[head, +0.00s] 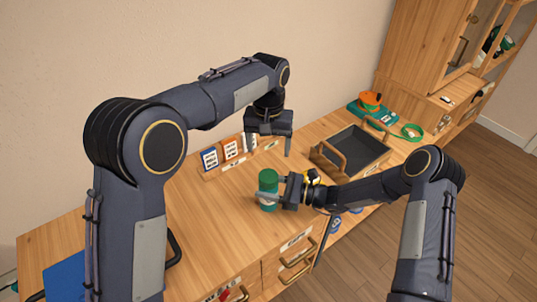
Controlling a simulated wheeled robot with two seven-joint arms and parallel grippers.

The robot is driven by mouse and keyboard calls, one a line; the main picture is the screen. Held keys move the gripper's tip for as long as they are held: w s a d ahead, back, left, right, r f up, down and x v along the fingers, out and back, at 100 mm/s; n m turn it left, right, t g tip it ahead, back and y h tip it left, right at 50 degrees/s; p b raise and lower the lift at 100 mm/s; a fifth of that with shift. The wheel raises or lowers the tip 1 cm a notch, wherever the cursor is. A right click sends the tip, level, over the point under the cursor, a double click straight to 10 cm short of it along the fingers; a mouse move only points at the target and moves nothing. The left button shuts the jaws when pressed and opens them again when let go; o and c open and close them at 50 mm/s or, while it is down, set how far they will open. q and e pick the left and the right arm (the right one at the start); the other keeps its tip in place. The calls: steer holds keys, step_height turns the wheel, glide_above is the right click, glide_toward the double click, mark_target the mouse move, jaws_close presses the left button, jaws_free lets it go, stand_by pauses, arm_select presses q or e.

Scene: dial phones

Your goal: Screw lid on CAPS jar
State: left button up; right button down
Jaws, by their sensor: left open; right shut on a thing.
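A jar (267,200) with a green top stands on the wooden worktop, in the middle of the head view. The green lid (268,175) shows at its upper end; whether it is seated or loose I cannot tell. My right gripper (272,190) comes in from the right and is shut on the jar's side, below the green top. My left gripper (270,145) is open and empty, pointing down above and behind the jar, apart from it. Any lettering on the jar is too small to read.
A card rack (212,174) stands at the back behind the jar. A dark tray with wooden handles (355,148) lies to the right. A teal dial phone (371,112) with an orange top and a green ring (411,131) are farther right.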

steer(key=shift+c, duration=2.4)
jaws_free()
steer(key=b+v, duration=0.2)
steer(key=v, duration=0.5)
steer(key=shift+w+f, duration=0.1)
steer(key=shift+d, duration=0.4)
